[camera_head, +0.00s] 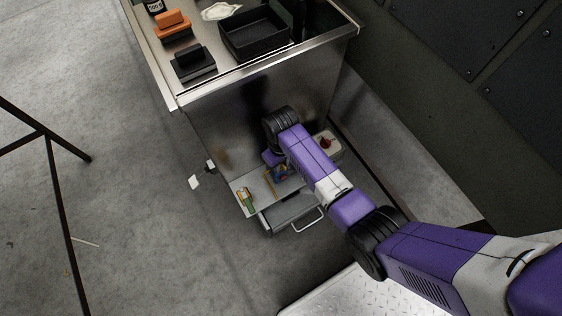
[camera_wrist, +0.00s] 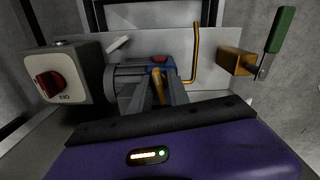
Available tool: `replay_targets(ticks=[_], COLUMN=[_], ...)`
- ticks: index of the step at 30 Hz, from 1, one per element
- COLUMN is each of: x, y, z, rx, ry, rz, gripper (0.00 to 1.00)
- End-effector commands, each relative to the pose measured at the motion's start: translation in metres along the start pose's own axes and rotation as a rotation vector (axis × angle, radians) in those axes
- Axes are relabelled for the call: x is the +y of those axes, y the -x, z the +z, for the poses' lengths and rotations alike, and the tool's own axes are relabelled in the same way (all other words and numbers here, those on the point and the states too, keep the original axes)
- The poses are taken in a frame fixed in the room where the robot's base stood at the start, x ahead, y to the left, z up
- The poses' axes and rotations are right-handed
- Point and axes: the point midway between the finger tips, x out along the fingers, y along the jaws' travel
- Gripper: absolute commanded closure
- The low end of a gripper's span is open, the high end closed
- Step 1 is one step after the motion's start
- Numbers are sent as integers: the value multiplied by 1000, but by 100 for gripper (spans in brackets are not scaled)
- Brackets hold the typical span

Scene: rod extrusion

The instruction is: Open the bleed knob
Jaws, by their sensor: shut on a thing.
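In the wrist view my gripper (camera_wrist: 160,80) reaches in over a small unit, with its two grey fingers close together. They are shut on a small orange-yellow piece (camera_wrist: 157,82), which appears to be the bleed knob; the fingers cover part of it. A blue and red part (camera_wrist: 160,62) shows just beyond the fingertips. A grey ribbed cylinder (camera_wrist: 122,76) lies directly left of the fingers. In the head view my arm hides the fingertips and most of the held piece.
A pale box with a red rotary switch (camera_wrist: 48,84) stands left of my gripper. An orange bent rod (camera_wrist: 196,52), a brass block (camera_wrist: 236,62) and a green-handled tool (camera_wrist: 279,32) are right. A steel bench (camera_head: 250,78) stands close above my wrist; a drawer handle (camera_head: 308,221) is below.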

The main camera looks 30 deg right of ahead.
Motion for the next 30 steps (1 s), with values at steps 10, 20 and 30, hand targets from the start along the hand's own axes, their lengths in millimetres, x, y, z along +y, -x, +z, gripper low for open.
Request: replay_targets(ticks=[10, 20, 30], x=[0, 0, 0], y=[0, 2, -1], z=[2, 2, 2], rx=[-4, -4, -4], ry=[146, 218, 321], rz=[-1, -1, -2], gripper=[100, 100, 100])
